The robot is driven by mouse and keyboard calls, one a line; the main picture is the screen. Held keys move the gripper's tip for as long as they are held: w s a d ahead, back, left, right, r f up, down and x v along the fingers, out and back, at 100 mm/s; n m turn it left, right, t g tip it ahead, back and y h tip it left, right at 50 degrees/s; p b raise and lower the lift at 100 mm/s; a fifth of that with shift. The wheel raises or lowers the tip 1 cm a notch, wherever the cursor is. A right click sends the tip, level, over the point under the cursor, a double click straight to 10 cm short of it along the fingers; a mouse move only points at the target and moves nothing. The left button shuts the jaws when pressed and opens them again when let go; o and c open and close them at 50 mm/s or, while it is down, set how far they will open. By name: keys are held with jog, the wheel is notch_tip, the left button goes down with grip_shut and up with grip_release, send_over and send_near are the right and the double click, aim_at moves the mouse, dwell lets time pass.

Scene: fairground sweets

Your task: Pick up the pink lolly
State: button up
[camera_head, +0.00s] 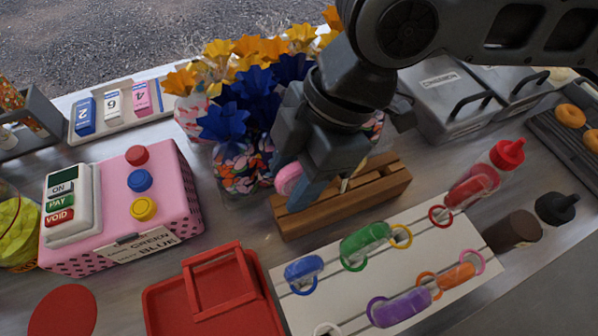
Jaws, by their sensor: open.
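The pink lolly (288,179) shows as a round pink shape just beside my gripper's fingers, above the left part of a wooden stand (385,190). Part of the lolly is hidden by my gripper. My gripper (306,184) points down over the stand and is open. Its fingers are close to the lolly, but I cannot tell whether they touch it or stand around it. A small pale piece shows just right of the fingers; I cannot tell what it is.
Jars of sweets with blue and yellow wrapped tops (250,95) stand close behind my gripper. A pink till box (125,205) is at left, a red tray (165,305) in front.

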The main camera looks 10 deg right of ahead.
jog(key=shift+c, duration=0.4)
grip_shut()
notch_tip(320, 180, up, 10)
jog(key=shift+r, duration=0.1)
dwell(0.6)
